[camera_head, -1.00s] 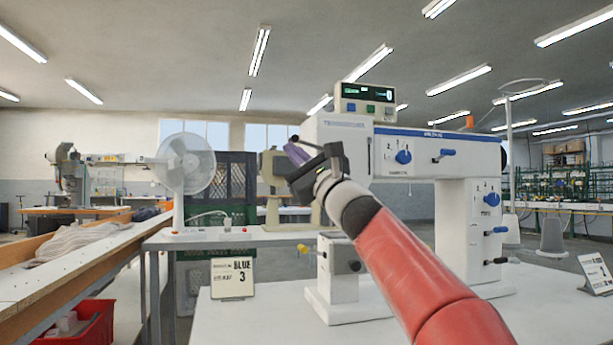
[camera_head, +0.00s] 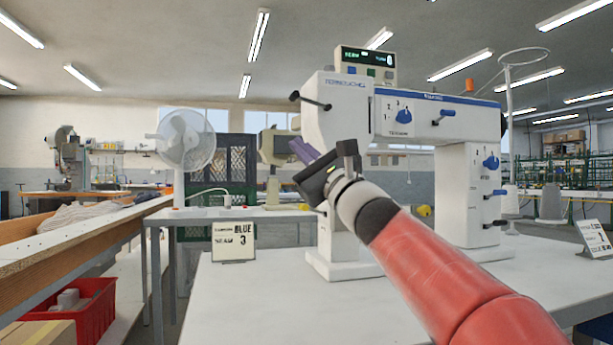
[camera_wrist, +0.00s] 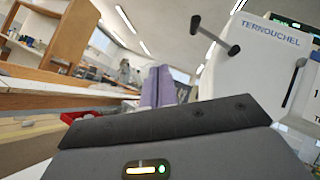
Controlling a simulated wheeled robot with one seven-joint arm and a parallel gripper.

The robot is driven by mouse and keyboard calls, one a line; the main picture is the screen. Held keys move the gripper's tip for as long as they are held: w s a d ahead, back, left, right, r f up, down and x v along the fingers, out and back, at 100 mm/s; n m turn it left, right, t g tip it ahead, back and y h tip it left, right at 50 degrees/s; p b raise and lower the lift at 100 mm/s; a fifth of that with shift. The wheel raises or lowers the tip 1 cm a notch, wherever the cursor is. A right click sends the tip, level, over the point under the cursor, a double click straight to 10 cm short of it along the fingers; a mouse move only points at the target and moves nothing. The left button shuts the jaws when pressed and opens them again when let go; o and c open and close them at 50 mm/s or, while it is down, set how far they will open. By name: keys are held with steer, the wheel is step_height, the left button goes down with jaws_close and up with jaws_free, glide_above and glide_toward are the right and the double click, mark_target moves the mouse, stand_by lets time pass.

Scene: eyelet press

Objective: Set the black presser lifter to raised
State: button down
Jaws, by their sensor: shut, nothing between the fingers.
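A black lever with a knob (camera_head: 310,100) sticks out from the left side of the white machine head, and I take it for the presser lifter. It slopes so that its knob end, at left, is higher than its end at the machine. It also shows in the wrist view (camera_wrist: 217,35), above and right of my fingers. My gripper (camera_head: 302,151) has purple fingers, shut and empty, below the lever and apart from it. The fingers also show in the wrist view (camera_wrist: 158,86). The lower front of the machine head is partly hidden by my gripper.
The white machine (camera_head: 345,125) carries blue dials, a blue lever (camera_head: 443,115) and black-knobbed levers (camera_head: 495,223) on its right column. A sign card (camera_head: 233,241) stands on the white table. A fan (camera_head: 186,142) stands behind. A red bin (camera_head: 85,310) is at lower left.

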steer(key=shift+s+d+f, duration=0.2)
steer(key=shift+s+f, duration=0.4)
steer(key=shift+s, duration=0.05)
steer(key=shift+s+d+f, duration=0.2)
steer(key=shift+s+f, duration=0.4)
steer(key=shift+s, duration=0.05)
